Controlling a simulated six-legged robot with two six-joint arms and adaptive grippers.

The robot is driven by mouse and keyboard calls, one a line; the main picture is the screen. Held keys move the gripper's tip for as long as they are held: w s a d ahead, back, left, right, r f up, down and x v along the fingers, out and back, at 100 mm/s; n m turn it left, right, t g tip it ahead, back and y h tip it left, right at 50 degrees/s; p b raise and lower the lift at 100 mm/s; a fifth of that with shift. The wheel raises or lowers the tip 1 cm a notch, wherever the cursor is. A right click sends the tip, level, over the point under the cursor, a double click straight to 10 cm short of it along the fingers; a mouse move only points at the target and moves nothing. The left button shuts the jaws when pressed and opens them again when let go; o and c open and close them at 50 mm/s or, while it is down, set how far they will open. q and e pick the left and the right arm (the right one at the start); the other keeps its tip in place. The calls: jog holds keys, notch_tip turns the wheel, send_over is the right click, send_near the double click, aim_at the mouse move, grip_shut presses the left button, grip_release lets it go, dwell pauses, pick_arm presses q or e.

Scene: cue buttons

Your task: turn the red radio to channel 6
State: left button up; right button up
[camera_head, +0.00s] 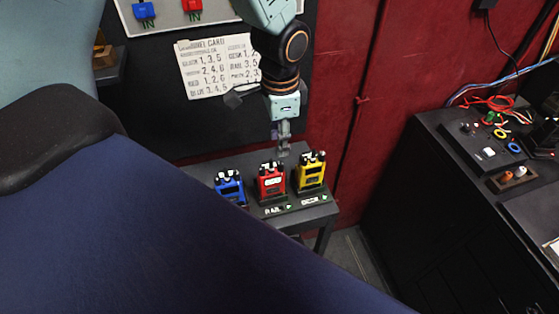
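The red radio (270,186) stands upright in the middle of a row on a small dark table (318,212), with dark knobs on its top. A blue radio (228,190) stands to its left and a yellow radio (311,174) to its right. The radio's channel setting is not readable. My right gripper is not in view.
A paper card (207,72) with rows of numbers hangs on the dark board behind, partly covered by my arm. A dark cabinet (428,205) with cables and buttons stands at the right. Floor shows between table and cabinet.

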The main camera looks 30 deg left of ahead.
aim_at(281, 163)
pick_arm(q)
jog(key=shift+w+d+f, duration=0.15)
jog(key=shift+f, duration=0.35)
notch_tip(281, 163, down, 6)
jog(key=shift+f+p, duration=0.15)
jog(key=shift+p, duration=0.2)
jog(key=shift+f, duration=0.25)
jog(key=shift+s+d+r, duration=0.1)
jog(key=shift+s+r, duration=0.05)
jog(key=shift+s, duration=0.1)
jog(key=shift+c, duration=0.4)
jog(key=c, duration=0.3)
jog(key=shift+w+a, duration=0.2)
jog(key=shift+w, duration=0.05)
jog(key=c, duration=0.3)
grip_shut()
jog(key=shift+s+d, duration=0.1)
jog(key=shift+d, duration=0.05)
